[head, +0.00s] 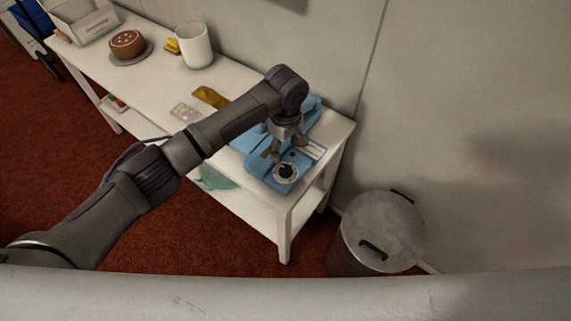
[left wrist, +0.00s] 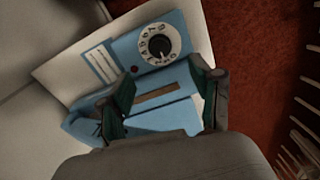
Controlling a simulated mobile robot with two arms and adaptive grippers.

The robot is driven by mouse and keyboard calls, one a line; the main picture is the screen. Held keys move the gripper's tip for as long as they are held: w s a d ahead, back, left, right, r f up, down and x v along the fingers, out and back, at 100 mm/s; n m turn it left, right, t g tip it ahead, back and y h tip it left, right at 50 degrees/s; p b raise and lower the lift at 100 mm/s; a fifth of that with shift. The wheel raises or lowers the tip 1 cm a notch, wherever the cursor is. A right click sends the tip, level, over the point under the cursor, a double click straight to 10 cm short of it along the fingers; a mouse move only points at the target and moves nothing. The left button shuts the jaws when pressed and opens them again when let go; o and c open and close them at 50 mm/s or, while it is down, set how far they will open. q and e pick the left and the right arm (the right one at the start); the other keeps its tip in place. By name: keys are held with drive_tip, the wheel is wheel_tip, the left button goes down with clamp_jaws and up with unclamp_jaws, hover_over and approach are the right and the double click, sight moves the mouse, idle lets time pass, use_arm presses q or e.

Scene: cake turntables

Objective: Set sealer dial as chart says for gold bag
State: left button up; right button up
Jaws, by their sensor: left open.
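The blue sealer (head: 262,165) stands at the right end of the white table. A gold bag (head: 210,97) lies on the table, left of the sealer. My left gripper (head: 272,148) is open over the sealer, apart from the dial. My right gripper is out of view.
On the white table (head: 150,80) are a brown cake (head: 127,43), a white canister (head: 195,45), a yellow item (head: 172,46), a tray of small pieces (head: 184,112) and a white box (head: 84,20). A lidded metal bin (head: 380,232) stands right of the table.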

sight(286, 168)
use_arm(q)
wheel_tip(286, 168, down, 9)
drive_tip(key=shift+f, duration=0.2)
drive_tip(key=c, duration=1.1)
